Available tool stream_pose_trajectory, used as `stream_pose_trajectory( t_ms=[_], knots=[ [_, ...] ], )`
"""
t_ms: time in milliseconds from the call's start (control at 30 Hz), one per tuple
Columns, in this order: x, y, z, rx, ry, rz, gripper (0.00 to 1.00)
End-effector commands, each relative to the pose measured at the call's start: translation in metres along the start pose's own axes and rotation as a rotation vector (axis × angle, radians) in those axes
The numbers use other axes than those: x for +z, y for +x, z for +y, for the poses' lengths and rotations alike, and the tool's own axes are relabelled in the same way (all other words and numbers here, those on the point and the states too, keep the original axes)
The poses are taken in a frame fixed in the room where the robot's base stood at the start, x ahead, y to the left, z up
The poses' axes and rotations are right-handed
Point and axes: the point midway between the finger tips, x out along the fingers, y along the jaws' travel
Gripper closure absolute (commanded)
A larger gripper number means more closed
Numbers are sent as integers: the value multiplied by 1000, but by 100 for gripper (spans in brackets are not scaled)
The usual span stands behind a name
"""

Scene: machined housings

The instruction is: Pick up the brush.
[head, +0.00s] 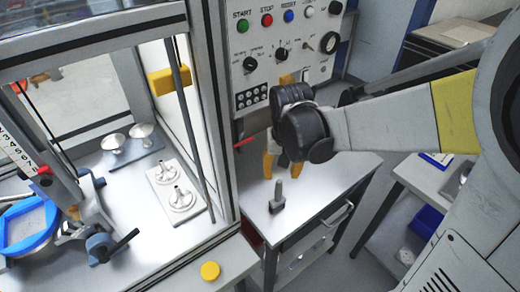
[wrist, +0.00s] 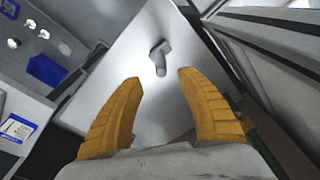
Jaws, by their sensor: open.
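A small grey object with a dark foot and an upright stem, which I take to be the brush (head: 278,196), stands on the bare metal top of a small cart (head: 325,172). In the wrist view the brush (wrist: 159,58) lies just beyond the gap between my fingertips, and nothing covers it. My gripper (head: 282,172), with yellow fingers, points down above the cart top, a little behind the brush in the head view. In the wrist view my gripper (wrist: 159,77) is open and empty, its fingers apart from the brush.
A framed machine enclosure (head: 215,120) stands left of the cart, with a button panel (head: 285,45) behind. Inside it are a white plate with metal parts (head: 175,192) and a blue-rimmed tray (head: 30,228). A blue bin (head: 427,221) is at right. The cart top around the brush is clear.

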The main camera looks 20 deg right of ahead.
Motion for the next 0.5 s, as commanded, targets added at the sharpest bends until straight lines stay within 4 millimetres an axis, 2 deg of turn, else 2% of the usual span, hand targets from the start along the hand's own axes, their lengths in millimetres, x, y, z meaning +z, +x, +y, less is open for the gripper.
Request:
stream_pose_trajectory(
  t_ms=[233,500],
  knots=[
    [0,42,0,1,2,-5,55],
    [0,67,-1,1,1,-4,55]
  ],
)
